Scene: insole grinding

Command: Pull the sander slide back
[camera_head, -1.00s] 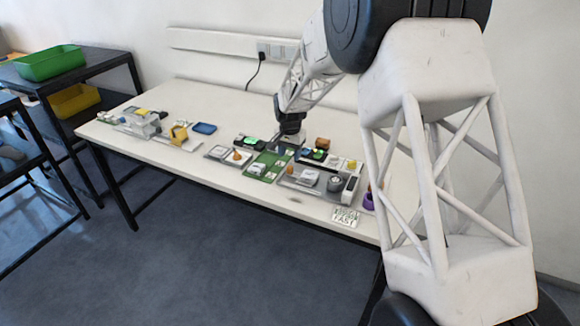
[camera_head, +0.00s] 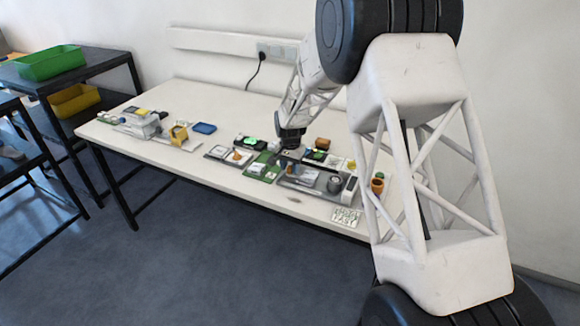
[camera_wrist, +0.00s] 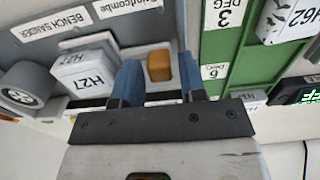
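The bench sander stands on a grey plate (camera_wrist: 45,45) with a label that reads BENCH SANDER. Its round grey disc part (camera_wrist: 22,86) is at the left in the wrist view and also shows in the head view (camera_head: 334,184). A white block marked H27 (camera_wrist: 82,72) is beside the disc. An orange-brown block (camera_wrist: 159,66) sits in a pale holder on the sander plate. I cannot tell for certain which part is the slide. My gripper (camera_wrist: 158,80) is open, its two blue fingers on either side of the orange-brown block, with gaps showing. Contact is not visible.
A green board (camera_wrist: 235,60) with numbered labels lies beside the sander plate. A block marked H62 (camera_wrist: 285,20) stands on it. A dark device with a green display (camera_wrist: 305,92) is at the right edge. The table's front left (camera_head: 240,185) is clear.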

